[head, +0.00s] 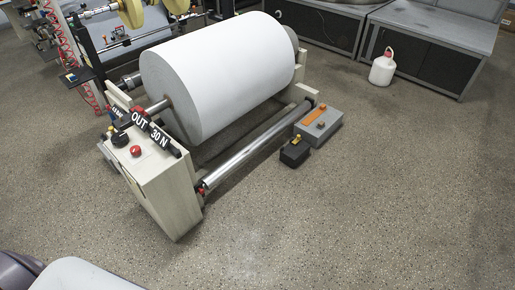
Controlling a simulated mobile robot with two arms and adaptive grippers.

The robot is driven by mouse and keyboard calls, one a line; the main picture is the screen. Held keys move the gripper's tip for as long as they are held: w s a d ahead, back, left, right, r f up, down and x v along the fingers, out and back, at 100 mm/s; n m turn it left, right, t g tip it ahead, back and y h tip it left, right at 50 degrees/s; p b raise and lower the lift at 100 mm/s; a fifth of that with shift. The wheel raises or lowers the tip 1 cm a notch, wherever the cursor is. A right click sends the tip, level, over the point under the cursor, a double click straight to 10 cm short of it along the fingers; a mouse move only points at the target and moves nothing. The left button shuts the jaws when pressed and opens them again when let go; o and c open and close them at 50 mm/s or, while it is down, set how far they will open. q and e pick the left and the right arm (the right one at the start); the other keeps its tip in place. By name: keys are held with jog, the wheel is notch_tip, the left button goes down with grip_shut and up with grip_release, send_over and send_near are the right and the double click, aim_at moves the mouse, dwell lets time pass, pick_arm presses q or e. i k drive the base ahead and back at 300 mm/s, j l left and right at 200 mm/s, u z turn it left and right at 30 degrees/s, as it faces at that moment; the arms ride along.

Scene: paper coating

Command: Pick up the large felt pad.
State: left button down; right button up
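I cannot pick out the large felt pad for certain. A grey block (327,133) with an orange strip (316,114) on top sits on the floor at the right end of the roll stand. I cannot tell if it is felt. A smaller black block (294,154) with a yellow piece on top sits just in front of it, to the left. Neither of my grippers is in view.
A large white paper roll (220,75) rests in a stand with a control box (165,190) and a steel roller (255,148). A white jug (383,68) stands by dark cabinets (420,62). The floor (400,190) on the right is clear.

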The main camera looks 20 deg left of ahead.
aim_at(321, 124)
jog(key=i+l, duration=0.2)
jog(key=i, duration=0.3)
jog(key=i+l+u, duration=0.15)
jog(key=i, duration=0.35)
jog(key=i+l, duration=0.35)
jog(key=i, duration=0.15)
jog(key=i+l+u, duration=0.1)
jog(key=i+l, duration=0.2)
jog(key=i, duration=0.2)
jog(key=i+l, duration=0.3)
jog(key=i, duration=0.2)
jog(key=u, duration=0.05)
